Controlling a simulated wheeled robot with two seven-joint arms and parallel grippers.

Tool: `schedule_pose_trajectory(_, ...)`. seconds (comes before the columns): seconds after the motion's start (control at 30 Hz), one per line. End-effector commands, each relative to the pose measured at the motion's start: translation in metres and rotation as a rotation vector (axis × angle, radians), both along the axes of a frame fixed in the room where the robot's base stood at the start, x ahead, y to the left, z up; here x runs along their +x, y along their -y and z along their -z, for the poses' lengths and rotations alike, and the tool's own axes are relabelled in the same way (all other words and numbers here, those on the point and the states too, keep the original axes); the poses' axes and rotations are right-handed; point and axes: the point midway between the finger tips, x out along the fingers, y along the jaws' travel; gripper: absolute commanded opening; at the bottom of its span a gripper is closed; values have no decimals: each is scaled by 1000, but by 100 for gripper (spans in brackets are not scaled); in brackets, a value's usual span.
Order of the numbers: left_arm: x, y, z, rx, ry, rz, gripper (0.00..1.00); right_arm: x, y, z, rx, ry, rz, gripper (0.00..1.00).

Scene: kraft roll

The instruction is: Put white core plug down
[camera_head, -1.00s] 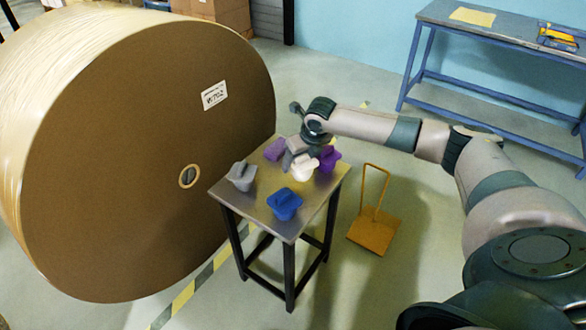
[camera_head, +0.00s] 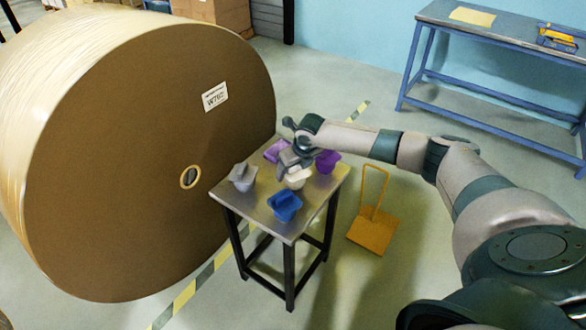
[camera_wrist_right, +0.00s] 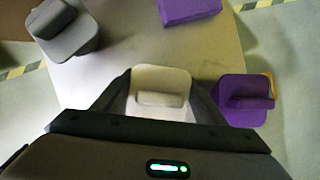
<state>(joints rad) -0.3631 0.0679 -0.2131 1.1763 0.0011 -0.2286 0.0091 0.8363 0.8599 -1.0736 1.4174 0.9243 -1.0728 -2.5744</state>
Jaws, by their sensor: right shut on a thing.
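The white core plug (camera_head: 299,179) is between the fingers of my right gripper (camera_head: 294,163), over the middle of the small metal-topped table (camera_head: 313,207). In the right wrist view the white plug (camera_wrist_right: 160,82) sits between the two dark fingers of my right gripper (camera_wrist_right: 160,100), which are shut on it. I cannot tell whether its underside touches the tabletop. My left gripper is not in view.
On the table stand a grey plug (camera_head: 243,177), a blue plug (camera_head: 285,206) and two purple plugs (camera_head: 328,161) (camera_head: 275,151), close around the white one. A large kraft roll (camera_head: 130,170) stands at left, a yellow trolley (camera_head: 374,232) at right.

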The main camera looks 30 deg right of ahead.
Motion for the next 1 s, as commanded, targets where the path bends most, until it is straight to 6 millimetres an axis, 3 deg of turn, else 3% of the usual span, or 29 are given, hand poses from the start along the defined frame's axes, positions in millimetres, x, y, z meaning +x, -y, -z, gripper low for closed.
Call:
schedule_pose_trajectory(0.43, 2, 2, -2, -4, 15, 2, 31, 0, 0, 5, 0, 1, -1, 41)
schedule_pose_trajectory(0.47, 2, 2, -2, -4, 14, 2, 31, 0, 0, 5, 0, 1, -1, 72)
schedule_pose_trajectory(0.5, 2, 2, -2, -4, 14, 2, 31, 0, 0, 5, 0, 1, -1, 82)
schedule_pose_trajectory(0.53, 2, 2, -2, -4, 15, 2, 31, 0, 0, 5, 0, 1, -1, 84)
schedule_pose_trajectory(1.0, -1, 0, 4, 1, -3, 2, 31, 0, 0, 7, 0, 1, -1, 84)
